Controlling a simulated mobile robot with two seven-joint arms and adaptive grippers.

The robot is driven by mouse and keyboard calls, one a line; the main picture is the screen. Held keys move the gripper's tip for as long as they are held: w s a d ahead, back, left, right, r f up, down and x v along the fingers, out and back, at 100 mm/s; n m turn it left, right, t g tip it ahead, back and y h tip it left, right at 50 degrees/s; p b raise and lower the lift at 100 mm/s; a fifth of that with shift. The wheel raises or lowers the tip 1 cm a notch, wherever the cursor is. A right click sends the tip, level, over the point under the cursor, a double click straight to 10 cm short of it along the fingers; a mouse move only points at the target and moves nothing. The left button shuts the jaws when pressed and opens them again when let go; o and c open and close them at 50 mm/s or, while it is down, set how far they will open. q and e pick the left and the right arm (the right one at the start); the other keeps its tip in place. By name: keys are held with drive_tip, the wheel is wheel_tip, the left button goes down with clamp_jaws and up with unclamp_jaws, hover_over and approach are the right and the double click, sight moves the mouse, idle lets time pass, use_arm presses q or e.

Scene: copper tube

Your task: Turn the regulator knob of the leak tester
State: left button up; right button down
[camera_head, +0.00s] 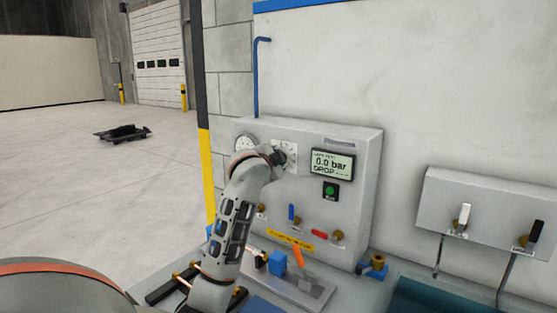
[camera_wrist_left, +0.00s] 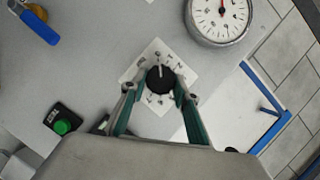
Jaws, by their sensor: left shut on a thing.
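The leak tester (camera_head: 352,205) is a grey box against the wall, with a display (camera_head: 332,163) reading 0.0 bar and DROP. Its regulator knob (camera_wrist_left: 160,79) is black with a white pointer mark, on a white dial plate (camera_wrist_left: 152,52) with markings. My left gripper (camera_head: 281,156) is at the upper left of the panel; the arm mostly covers the knob in the head view. In the left wrist view its fingers (camera_wrist_left: 157,90) are on both sides of the knob, shut on it. My right gripper is not in view.
A round gauge (camera_head: 246,143) with a red needle sits beside the dial plate. A green button (camera_head: 331,191) is below the display. Blue (camera_head: 292,213) and red (camera_head: 320,234) valve levers stick out lower down. A second grey panel (camera_head: 490,213) is on the right.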

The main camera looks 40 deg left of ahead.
use_arm(q)
drive_tip(key=o, duration=1.1)
drive_tip(key=v, duration=1.2)
